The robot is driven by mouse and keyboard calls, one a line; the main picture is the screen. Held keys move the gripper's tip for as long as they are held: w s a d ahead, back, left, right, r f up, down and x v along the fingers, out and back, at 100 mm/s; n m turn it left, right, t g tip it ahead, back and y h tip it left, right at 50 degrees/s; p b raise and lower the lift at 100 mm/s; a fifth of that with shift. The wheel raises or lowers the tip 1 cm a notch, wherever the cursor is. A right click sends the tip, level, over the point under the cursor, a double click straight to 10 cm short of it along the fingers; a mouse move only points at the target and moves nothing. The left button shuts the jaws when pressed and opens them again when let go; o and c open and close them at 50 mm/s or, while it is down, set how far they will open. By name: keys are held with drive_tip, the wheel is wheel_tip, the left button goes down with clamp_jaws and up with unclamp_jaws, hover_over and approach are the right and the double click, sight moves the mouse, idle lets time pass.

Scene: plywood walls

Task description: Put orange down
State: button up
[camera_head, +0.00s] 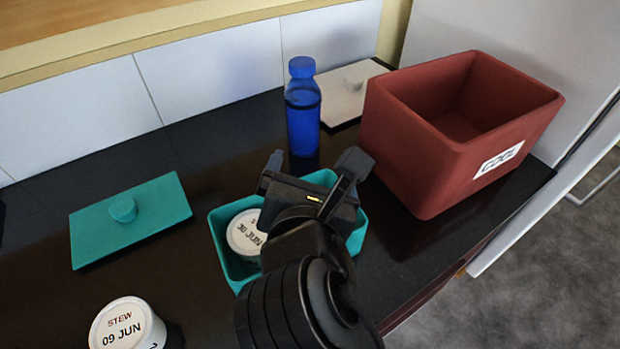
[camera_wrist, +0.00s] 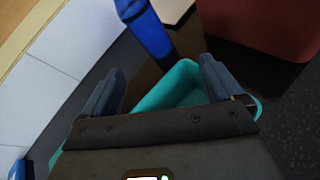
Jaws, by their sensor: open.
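No orange shows in either view. My gripper (camera_head: 314,166) is open, with its two fingers spread above the teal open box (camera_head: 219,236) on the dark counter. In the wrist view the gripper (camera_wrist: 160,66) has nothing between its fingertips, and the box's teal rim (camera_wrist: 184,68) shows beyond and below them. A white-topped jar (camera_head: 246,233) marked with a JUN date stands in the left part of the box. My gripper and wrist hide much of the box's middle and right part, so I cannot tell what lies there.
A blue bottle (camera_head: 302,110) stands just behind the box. A red bin (camera_head: 430,165) labelled COOL stands at the right, near the counter edge. A teal lid (camera_head: 150,218) lies left, a pale lid (camera_head: 345,92) behind. A STEW jar (camera_head: 122,325) is front left.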

drive_tip(key=v, duration=1.2)
